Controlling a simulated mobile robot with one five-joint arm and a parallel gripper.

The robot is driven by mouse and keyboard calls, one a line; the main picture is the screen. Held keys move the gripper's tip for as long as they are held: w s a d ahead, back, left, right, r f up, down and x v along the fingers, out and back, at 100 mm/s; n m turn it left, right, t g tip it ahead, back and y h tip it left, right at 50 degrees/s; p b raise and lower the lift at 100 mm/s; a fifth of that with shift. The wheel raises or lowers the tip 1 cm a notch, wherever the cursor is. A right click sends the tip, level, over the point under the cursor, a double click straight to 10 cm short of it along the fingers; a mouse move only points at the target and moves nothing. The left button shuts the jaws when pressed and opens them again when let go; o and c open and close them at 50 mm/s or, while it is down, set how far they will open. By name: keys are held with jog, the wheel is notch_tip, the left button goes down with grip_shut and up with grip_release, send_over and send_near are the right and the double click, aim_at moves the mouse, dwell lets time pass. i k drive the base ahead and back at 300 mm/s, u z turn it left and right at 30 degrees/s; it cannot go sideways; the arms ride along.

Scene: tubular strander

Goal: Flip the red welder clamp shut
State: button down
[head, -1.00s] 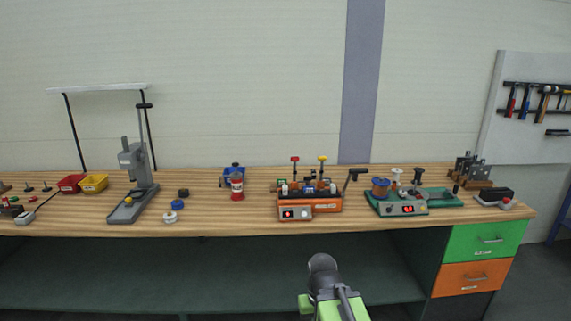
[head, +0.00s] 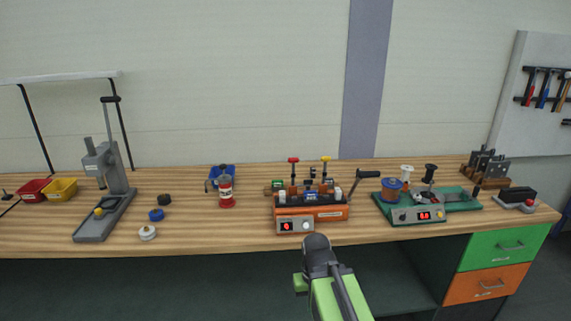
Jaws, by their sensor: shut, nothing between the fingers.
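The orange welder (head: 312,214) stands on the bench in the middle of the head view, with a red display and a white knob on its front. The red clamp (head: 293,161) stands up as an upright lever with a red top at the welder's left rear. A similar lever with a yellow top (head: 326,159) stands upright to its right. My gripper (head: 316,241) is at the dark end of my green arm, in front of and just below the welder in the picture, apart from the red clamp. It is shut and empty; its fingertips are hard to make out.
A black crank handle (head: 366,174) sticks out at the welder's right. A green-based machine (head: 418,213) with spools stands further right. A grey press (head: 108,190) is at far left.

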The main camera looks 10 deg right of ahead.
aim_at(291, 159)
jog(key=z, duration=1.95)
jog(key=i, duration=1.5)
jog(key=u, duration=1.35)
jog(key=k, duration=0.15)
jog(key=u, duration=2.55)
jog(key=i, duration=0.75)
jog(key=u, duration=0.05)
